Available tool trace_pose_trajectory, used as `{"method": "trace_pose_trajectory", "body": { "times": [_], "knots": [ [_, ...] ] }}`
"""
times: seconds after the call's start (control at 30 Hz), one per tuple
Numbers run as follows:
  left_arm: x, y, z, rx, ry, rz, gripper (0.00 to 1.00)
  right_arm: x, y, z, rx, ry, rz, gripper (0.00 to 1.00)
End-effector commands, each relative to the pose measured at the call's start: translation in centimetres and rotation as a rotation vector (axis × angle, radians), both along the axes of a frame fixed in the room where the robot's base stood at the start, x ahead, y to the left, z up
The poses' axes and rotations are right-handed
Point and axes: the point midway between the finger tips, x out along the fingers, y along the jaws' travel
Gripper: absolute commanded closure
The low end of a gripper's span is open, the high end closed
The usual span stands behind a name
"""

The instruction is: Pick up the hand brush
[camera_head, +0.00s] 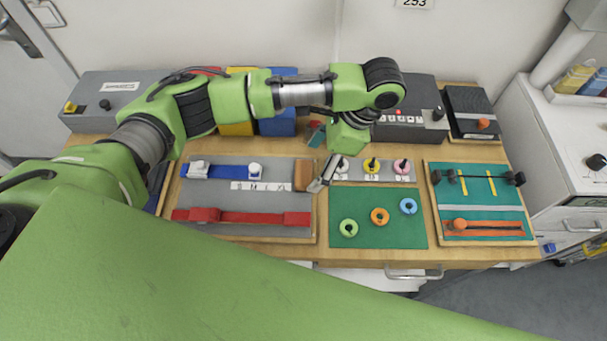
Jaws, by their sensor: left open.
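I cannot clearly make out a hand brush. A brown block-like piece (303,175) lies at the right end of the grey mat (250,232); whether it is part of a brush I cannot tell. A small teal and dark red thing (317,136) shows behind my left arm, mostly hidden. My left gripper (319,186) hangs over the gap between the grey mat and the green mat, just right of the brown piece. It is open, with nothing seen between its fingers. My right gripper is out of view.
Several coloured rings (380,216) lie on and behind the green mat (345,205). A teal board (480,212) stands right. Dark boxes and coloured bins (278,125) line the back wall.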

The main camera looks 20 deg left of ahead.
Motion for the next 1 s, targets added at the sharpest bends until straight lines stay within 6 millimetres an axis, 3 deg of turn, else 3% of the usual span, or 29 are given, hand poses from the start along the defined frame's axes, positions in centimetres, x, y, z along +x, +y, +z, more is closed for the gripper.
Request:
{"method": "trace_pose_trajectory", "body": {
  "times": [0.23, 0.33, 0.5, 0.77, 0.8, 0.93, 1.0],
  "knots": [
    [-0.2, 1.1, -1.4, 0.001, 0.0, 0.003, 0.25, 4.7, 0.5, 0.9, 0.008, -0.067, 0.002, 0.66],
    [-0.4, 2.0, -2.6, 0.003, 0.001, 0.002, 0.25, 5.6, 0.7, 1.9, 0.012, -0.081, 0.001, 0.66],
    [-0.6, 2.8, -4.8, 0.001, -0.001, 0.001, 0.25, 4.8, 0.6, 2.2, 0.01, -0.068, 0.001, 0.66],
    [-0.6, 2.9, -5.3, 0.0, -0.002, -0.001, 0.25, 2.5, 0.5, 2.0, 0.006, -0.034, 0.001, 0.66],
    [-0.6, 2.9, -5.3, 0.0, -0.002, -0.001, 0.28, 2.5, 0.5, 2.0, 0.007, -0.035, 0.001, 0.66],
    [-0.6, 2.9, -5.3, 0.0, -0.002, -0.001, 0.61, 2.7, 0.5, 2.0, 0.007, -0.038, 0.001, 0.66],
    [-0.6, 2.9, -5.3, 0.0, -0.002, -0.001, 0.67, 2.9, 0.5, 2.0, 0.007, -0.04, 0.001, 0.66]
  ]
}}
